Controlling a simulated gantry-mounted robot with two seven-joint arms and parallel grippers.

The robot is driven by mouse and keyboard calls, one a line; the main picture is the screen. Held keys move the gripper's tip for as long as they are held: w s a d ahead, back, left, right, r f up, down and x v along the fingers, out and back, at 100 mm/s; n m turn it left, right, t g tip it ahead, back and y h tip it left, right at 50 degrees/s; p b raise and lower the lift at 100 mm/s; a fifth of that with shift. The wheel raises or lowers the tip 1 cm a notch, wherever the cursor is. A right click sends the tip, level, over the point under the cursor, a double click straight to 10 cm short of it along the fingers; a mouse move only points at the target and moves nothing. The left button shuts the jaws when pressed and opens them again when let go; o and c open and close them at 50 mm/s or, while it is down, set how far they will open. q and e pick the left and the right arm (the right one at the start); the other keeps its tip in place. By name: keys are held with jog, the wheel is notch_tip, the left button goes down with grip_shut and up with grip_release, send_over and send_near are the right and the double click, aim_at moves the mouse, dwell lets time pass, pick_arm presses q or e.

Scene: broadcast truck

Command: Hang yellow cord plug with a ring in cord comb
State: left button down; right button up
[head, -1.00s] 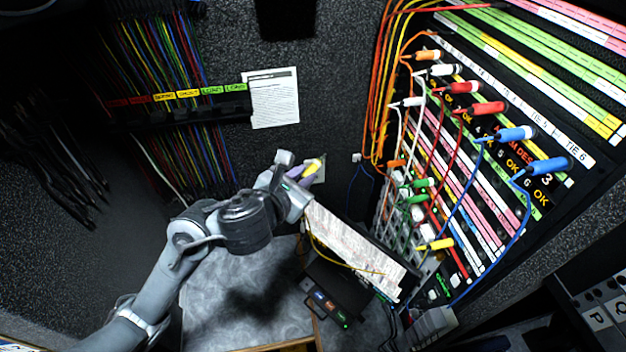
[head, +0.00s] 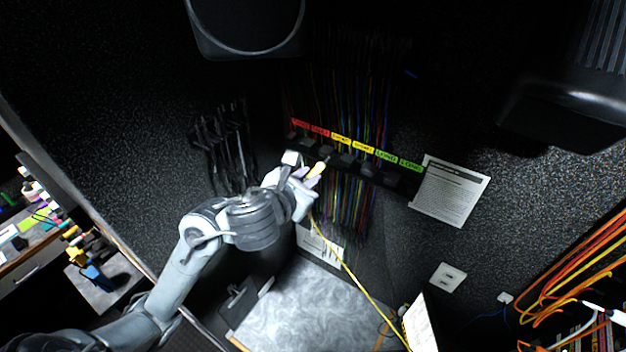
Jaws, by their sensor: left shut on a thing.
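My left gripper (head: 306,174) is shut on the yellow plug (head: 318,168), whose tip points up and right. A yellow cord (head: 352,272) hangs below the gripper and runs down to the right. The cord comb (head: 404,182) is a dark rail on the back wall, with red, yellow and green labels (head: 341,139) along its top. Many coloured cords hang in and below it. The plug appears in front of the comb's left-middle part; I cannot tell whether they touch. No ring can be made out on the plug. My right gripper is not in view.
A printed sheet (head: 450,191) is on the wall right of the comb. Black cables (head: 222,146) hang at its left. A grey worktop (head: 310,308) lies below, and orange cords (head: 575,265) loop at the right. A dark speaker-like box (head: 245,25) is above.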

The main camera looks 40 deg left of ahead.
aim_at(322, 163)
pick_arm(q)
jog(key=shift+a, duration=0.15)
jog(key=shift+s, duration=0.1)
dwell(0.3)
jog(key=shift+w+a+f+b, duration=0.15)
jog(key=shift+w+b, duration=0.45)
jog(key=shift+w, duration=0.3)
jog(key=shift+w+a+f+b, duration=0.15)
jog(key=shift+w+b, duration=0.4)
jog(key=shift+w, duration=0.35)
jog(key=shift+w+a+b, duration=0.15)
jog(key=shift+w+b, duration=0.5)
jog(key=shift+w, duration=0.2)
jog(key=shift+w+a+b, duration=0.15)
jog(key=shift+w+b, duration=0.5)
jog(key=shift+w, duration=0.2)
jog(key=shift+w+f, duration=0.1)
jog(key=shift+w, duration=0.15)
jog(key=shift+f+b, duration=0.95)
jog(key=shift+f, duration=0.05)
jog(key=shift+f, duration=0.1)
